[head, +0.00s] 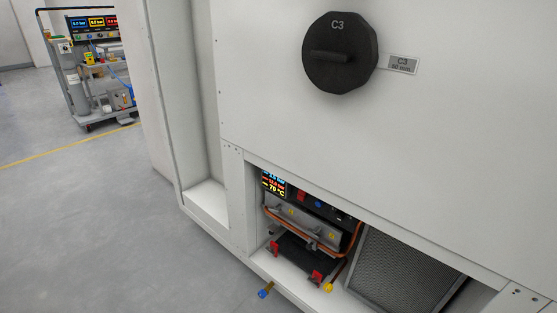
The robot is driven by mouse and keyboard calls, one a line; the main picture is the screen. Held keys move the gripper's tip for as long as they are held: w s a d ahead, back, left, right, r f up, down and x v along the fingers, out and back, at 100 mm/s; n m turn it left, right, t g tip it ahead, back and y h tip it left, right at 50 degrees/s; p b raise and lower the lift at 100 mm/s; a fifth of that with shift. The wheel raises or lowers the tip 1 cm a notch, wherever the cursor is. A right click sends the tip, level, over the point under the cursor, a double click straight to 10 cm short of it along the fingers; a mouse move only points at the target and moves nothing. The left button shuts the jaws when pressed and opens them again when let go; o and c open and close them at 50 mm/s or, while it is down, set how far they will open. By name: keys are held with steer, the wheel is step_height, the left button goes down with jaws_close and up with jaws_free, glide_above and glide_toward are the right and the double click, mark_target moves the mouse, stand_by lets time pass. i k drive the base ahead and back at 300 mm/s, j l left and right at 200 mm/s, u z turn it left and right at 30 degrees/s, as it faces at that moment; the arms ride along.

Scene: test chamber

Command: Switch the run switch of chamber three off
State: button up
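A large black round part marked C3 (347,75) with a raised bar across its middle is on the upper white panel. The bar lies nearly level in the picture. A small grey label reading C3 (402,64) is to its right. In the open bay below, a small display (273,184) is lit with blue, red and yellow lines. The yellow line appears to read 70 °C. To its right, a dark control strip (330,210) carries small red and blue parts. I cannot tell which part is the run switch or its position. My gripper is not in view.
The bay holds a grey unit (298,221), an orange cable, red clamps (317,277) and a mesh panel (400,268). Yellow and blue-tipped fittings stick out at its front edge. A cart with instruments (90,60) stands at the far left. The grey floor (90,220) at left is clear.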

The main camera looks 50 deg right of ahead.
mark_target(301, 195)
steer(key=i, duration=1.65)
steer(key=i+l+u, duration=0.1)
steer(key=i+u, duration=0.15)
steer(key=i, duration=0.7)
steer(key=i+j+z, duration=0.1)
steer(key=z, duration=0.2)
steer(key=i+j+z, duration=0.15)
steer(key=i+z, duration=0.15)
steer(key=j+z, duration=0.1)
steer(key=z, duration=0.35)
steer(key=i+j+z, duration=0.1)
steer(key=z, duration=0.35)
steer(key=j+z, duration=0.2)
steer(key=z, duration=0.2)
steer(key=j+z, duration=0.15)
steer(key=z, duration=0.3)
steer(key=j+z, duration=0.2)
steer(key=z, duration=0.25)
steer(key=k+j+z, duration=0.1)
steer(key=z, duration=0.4)
steer(key=k+j+z, duration=0.15)
steer(key=z, duration=0.3)
steer(key=k+j+z, duration=0.1)
steer(key=z, duration=0.4)
